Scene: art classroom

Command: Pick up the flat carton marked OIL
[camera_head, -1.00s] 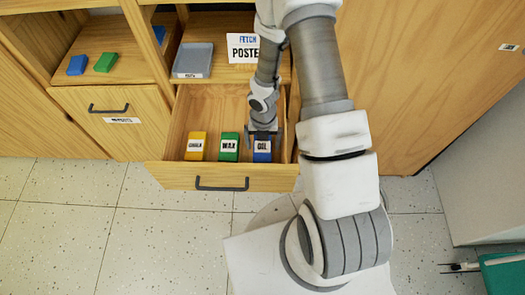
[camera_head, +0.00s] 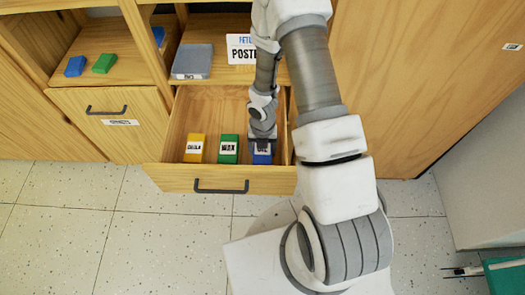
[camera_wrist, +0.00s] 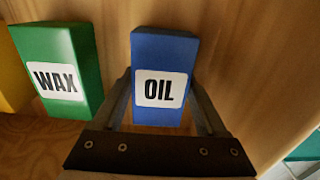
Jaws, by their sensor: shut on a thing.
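The blue flat carton marked OIL (camera_wrist: 162,55) stands in the open drawer, at the right end of a row of cartons. In the head view the OIL carton (camera_head: 262,158) shows just below my gripper, partly covered by it. My gripper (camera_head: 262,143) reaches down into the drawer from above. In the wrist view its two fingers (camera_wrist: 160,118) lie on either side of the carton, shut on it. The OIL label faces the wrist camera.
A green WAX carton (camera_wrist: 58,75) stands close to the left, with a yellow carton (camera_head: 194,148) beyond it. The drawer (camera_head: 175,178) is pulled out; its right wall is near my gripper. Above are a grey tray (camera_head: 192,62) and a FETCH POSTER sign (camera_head: 240,49).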

